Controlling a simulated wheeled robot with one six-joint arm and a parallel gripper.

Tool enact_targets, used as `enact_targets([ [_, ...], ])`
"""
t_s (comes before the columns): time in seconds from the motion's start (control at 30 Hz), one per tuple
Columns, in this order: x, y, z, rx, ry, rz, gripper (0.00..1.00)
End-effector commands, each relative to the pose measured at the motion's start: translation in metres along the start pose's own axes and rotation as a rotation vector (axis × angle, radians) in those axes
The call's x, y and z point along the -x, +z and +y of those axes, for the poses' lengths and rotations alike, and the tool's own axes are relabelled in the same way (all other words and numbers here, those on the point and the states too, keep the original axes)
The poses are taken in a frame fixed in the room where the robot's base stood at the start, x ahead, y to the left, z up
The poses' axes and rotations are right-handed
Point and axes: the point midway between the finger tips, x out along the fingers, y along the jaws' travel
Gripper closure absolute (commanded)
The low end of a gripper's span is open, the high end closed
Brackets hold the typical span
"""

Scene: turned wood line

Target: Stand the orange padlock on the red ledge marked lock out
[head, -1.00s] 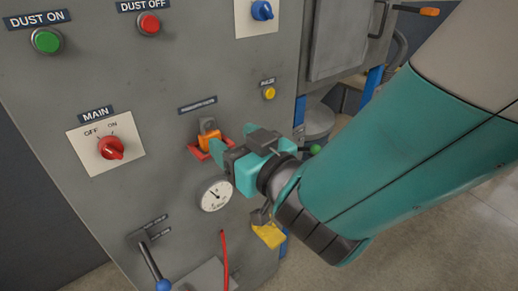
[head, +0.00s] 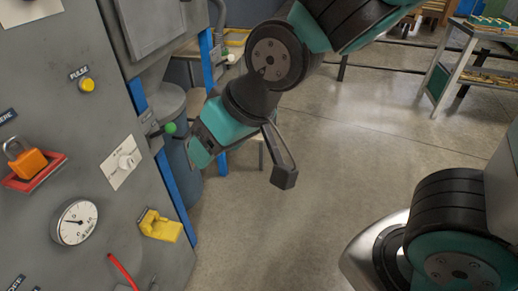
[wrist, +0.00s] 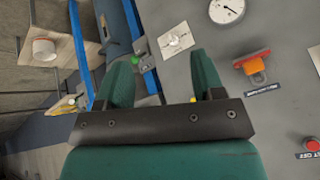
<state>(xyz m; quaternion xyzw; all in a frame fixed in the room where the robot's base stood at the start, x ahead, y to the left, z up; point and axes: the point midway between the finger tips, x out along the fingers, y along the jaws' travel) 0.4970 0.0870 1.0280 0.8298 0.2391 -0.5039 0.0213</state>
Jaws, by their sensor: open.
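The orange padlock (head: 27,161) with its grey shackle stands upright on the red ledge (head: 50,171) on the grey panel, at the left of the head view. The wrist view looks at the panel upside down and also shows the padlock (wrist: 256,74) and the red ledge (wrist: 251,58). My gripper (head: 200,158) is open and empty, well clear of the padlock, to the right of it near the panel's right edge. In the wrist view its two teal fingers (wrist: 163,72) are spread with nothing between them.
A pressure gauge (head: 75,222), a white plate with a knob (head: 122,163) and a yellow holder (head: 160,226) are on the panel beside the ledge. A green knob (head: 170,128) is close to my gripper. Open floor (head: 300,225) lies to the right.

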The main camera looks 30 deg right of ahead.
Motion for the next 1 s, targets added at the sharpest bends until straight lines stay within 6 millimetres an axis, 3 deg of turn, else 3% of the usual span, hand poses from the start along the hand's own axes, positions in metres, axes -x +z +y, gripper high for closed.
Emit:
enact_targets([
  [0.1, 0.035, 0.038, -0.001, 0.049, -0.069, -0.175, 0.38],
  [0.2, 0.056, 0.061, -0.005, 0.106, -0.119, -0.278, 0.38],
  [0.33, 0.070, 0.077, -0.007, 0.150, -0.151, -0.346, 0.38],
  [0.67, 0.074, 0.079, -0.009, 0.159, -0.157, -0.360, 0.38],
  [0.9, 0.111, 0.058, -0.018, 0.158, -0.156, -0.359, 0.38],
  [1.0, 0.116, 0.055, -0.019, 0.158, -0.156, -0.359, 0.38],
])
